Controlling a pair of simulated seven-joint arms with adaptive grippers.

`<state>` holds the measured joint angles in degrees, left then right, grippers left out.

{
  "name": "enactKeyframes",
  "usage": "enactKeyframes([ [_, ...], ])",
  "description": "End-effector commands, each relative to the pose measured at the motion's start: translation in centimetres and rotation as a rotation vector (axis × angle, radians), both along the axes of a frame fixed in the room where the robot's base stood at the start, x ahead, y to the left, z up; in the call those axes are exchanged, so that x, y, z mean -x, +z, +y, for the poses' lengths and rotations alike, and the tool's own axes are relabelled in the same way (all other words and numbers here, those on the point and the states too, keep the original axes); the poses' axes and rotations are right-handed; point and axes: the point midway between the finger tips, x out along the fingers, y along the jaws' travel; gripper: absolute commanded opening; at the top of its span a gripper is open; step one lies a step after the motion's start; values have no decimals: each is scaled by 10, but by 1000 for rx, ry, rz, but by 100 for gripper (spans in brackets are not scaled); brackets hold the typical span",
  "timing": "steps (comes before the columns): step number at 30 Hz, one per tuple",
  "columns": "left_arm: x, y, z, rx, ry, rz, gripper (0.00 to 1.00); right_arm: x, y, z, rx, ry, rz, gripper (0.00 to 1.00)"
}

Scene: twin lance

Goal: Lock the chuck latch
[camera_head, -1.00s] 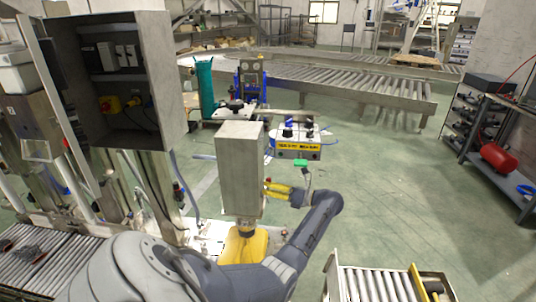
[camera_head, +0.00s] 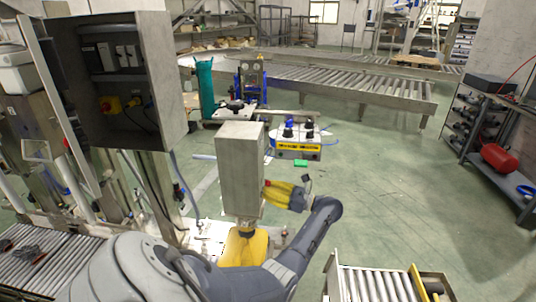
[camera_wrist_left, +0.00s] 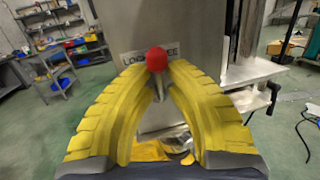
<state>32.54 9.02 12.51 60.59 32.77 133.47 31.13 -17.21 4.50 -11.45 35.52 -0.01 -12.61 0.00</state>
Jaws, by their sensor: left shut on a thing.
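The chuck latch is a lever with a red ball knob (camera_wrist_left: 156,60) on a metal stem, in the left wrist view. Behind it a label (camera_wrist_left: 130,60) on a grey metal face shows LOCK at the left and an ending like FREE at the right; the knob covers its middle. My left gripper's yellow fingers (camera_wrist_left: 160,72) are shut on the latch at the knob and stem. In the head view my left gripper (camera_head: 270,188) is at the right side of an upright grey metal box (camera_head: 240,170). The knob is hidden there. My right gripper is not in view.
A yellow base (camera_head: 243,247) lies under the grey box. An open control cabinet (camera_head: 165,80) stands at the left. A roller conveyor (camera_head: 375,287) is at the lower right. The green floor (camera_head: 390,190) to the right is clear.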

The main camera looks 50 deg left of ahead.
Motion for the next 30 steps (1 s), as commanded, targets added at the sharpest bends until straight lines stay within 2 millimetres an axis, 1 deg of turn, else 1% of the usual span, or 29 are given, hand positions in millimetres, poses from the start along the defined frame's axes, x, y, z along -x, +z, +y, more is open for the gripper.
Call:
enactKeyframes([
  [15,8,-2,-8,-310,1,-330,0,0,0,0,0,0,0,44],
  [21,10,-3,-9,-390,0,-416,0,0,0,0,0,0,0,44],
  [30,12,-4,-11,-455,1,-485,0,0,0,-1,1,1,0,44],
])
